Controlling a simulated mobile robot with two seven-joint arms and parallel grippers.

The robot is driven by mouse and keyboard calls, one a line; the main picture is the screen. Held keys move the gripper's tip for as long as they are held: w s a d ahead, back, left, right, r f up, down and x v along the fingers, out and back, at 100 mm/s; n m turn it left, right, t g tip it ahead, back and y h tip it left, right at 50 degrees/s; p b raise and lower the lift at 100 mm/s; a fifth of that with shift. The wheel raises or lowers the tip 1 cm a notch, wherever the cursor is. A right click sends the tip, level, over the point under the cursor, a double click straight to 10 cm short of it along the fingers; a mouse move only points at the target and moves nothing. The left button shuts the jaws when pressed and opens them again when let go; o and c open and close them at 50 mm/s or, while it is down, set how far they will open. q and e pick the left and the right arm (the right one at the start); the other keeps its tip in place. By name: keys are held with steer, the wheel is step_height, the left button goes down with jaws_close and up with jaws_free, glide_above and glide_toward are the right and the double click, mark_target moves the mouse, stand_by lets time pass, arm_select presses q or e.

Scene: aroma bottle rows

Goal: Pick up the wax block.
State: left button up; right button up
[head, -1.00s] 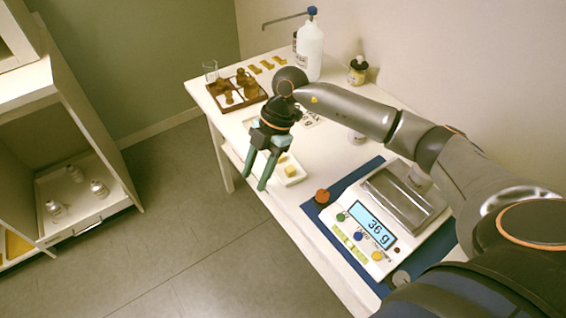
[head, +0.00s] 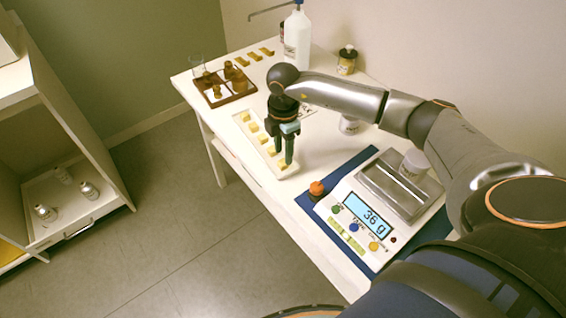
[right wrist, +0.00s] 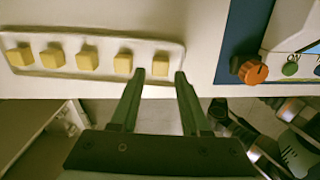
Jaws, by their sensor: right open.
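Several yellow wax blocks sit in a row on a white tray (right wrist: 186,48) on the table. In the right wrist view the block at the right end of the row (right wrist: 160,65) shows between the fingertips of my right gripper (right wrist: 160,75). The fingers are open and point at the tray; whether they touch the block cannot be told. In the head view my right gripper (head: 284,164) is over the near end of the tray, with other blocks (head: 262,138) behind it. My left gripper is not in view.
A scale reading 36 g (head: 366,214) stands on a blue mat (head: 315,208) beside the tray, with an orange-topped knob or weight (head: 316,188) near it. A brown tray with amber bottles (head: 228,93), a white bottle (head: 297,42) and a jar (head: 346,62) stand farther back.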

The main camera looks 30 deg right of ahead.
mark_target(283, 162)
step_height(283, 162, down, 3)
steer(key=shift+f, duration=0.2)
jaws_close()
stand_by(0.3)
steer(key=shift+r, duration=0.1)
